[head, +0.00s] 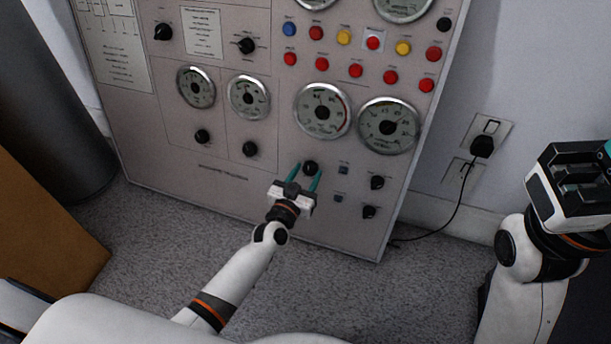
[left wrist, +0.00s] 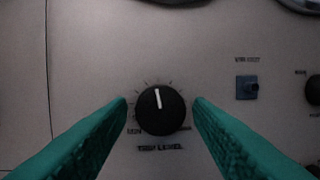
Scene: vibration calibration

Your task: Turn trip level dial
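The trip level dial (head: 311,168) is a round black knob on the lower part of the grey panel. In the left wrist view the dial (left wrist: 160,110) has a white pointer line aimed almost straight up, and its label below reads "TRIP LEVEL". My left gripper (head: 306,174) is open, with its teal fingers on either side of the dial. In the left wrist view a gap shows between each finger and the knob; I cannot tell how near in depth they are. My right gripper (head: 584,182) is at the right edge, partly cut off, away from the panel.
The panel (head: 225,195) carries gauges, red and yellow buttons, and other black knobs. A small square blue-grey switch (left wrist: 247,87) sits right of the dial. A black plug (head: 481,146) with a cord is in the wall outlet. A brown box (head: 40,215) stands at left.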

